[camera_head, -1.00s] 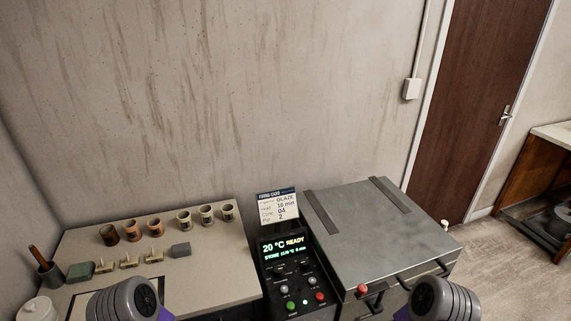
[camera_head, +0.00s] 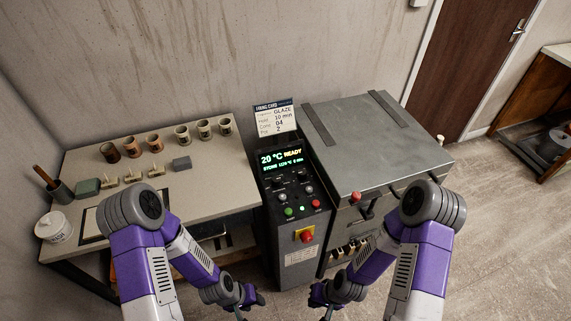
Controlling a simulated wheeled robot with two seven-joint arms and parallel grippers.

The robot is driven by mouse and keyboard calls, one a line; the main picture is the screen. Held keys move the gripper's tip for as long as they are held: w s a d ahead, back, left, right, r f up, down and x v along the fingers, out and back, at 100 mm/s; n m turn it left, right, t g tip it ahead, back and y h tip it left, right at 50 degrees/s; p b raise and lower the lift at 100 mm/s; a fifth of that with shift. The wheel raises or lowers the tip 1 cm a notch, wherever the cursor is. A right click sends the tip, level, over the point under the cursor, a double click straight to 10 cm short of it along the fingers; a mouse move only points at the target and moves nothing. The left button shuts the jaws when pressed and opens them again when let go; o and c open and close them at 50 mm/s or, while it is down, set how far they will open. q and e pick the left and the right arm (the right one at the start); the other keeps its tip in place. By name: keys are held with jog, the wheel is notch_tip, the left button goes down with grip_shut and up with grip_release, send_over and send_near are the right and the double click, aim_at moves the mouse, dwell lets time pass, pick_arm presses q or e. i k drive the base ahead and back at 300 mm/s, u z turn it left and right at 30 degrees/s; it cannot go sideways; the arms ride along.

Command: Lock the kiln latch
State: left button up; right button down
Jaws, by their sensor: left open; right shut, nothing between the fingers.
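The grey kiln (camera_head: 375,145) stands right of centre with its flat lid down. A red ball knob (camera_head: 356,197) sits at the lid's front left edge, with a dark latch part (camera_head: 368,210) just right of it on the front. Whether the latch is locked cannot be told. My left gripper (camera_head: 241,313) is low at the bottom edge, left of the kiln, open and partly cut off. My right gripper (camera_head: 326,313) is low in front of the kiln, shut and empty, below the knob and apart from it. My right arm hides part of the kiln's front and lid handle.
A control panel (camera_head: 290,185) with a lit display and a red stop button (camera_head: 307,237) stands left of the kiln. The worktable (camera_head: 210,185) at left holds cups, small clay pieces and a white tub (camera_head: 53,227). Open floor (camera_head: 500,240) lies at right.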

aim_at(357, 198)
jog(key=z, duration=1.95)
jog(key=i, duration=0.45)
jog(key=u, duration=1.35)
